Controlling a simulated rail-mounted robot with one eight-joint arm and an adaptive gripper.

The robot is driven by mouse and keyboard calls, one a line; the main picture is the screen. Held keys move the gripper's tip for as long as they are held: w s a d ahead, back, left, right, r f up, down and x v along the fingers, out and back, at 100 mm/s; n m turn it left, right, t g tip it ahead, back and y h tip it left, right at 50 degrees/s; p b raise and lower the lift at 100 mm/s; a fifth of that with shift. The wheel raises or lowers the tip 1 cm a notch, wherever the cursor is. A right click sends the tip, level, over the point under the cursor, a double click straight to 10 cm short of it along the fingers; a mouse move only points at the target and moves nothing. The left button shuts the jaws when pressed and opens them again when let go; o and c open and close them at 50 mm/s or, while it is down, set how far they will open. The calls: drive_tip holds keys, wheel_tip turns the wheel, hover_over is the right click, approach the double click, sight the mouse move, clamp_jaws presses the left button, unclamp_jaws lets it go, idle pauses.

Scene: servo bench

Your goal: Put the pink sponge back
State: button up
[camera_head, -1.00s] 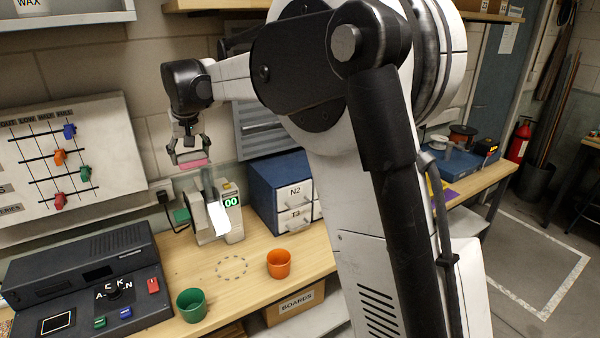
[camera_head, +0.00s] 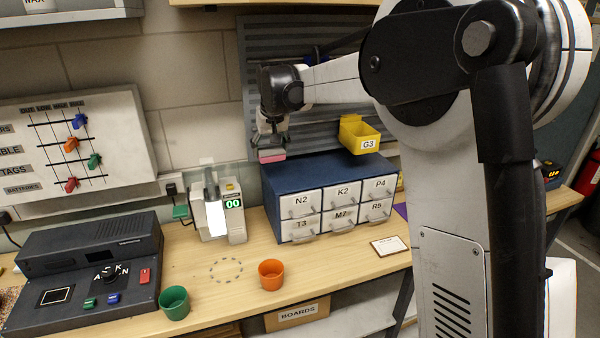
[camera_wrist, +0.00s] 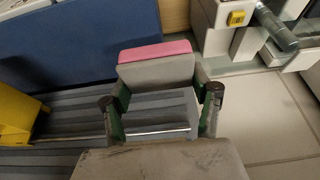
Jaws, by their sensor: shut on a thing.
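The pink sponge (camera_head: 271,156) is held in my gripper (camera_head: 271,150), in the air near the upper left edge of the blue drawer cabinet in the head view.
The blue cabinet (camera_head: 290,175) has several labelled drawers. A yellow bin (camera_head: 358,134) marked G3 hangs on the slatted panel above it. A device reading 00 (camera_head: 217,212) stands left. Orange (camera_head: 271,275) and green (camera_head: 174,303) cups stand in front, beside a dashed circle on the bench.

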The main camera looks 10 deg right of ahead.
drive_tip(key=p, duration=0.1)
hover_over(295, 177)
drive_tip(key=s, duration=0.1)
wheel_tip(295, 177, down, 4)
drive_tip(key=shift+s+f, duration=0.15)
drive_tip(key=shift+f, duration=0.1)
drive_tip(key=shift+f+p, duration=0.45)
drive_tip(key=shift+f, duration=1.6)
drive_tip(key=shift+f, duration=0.15)
drive_tip(key=o, duration=1.1)
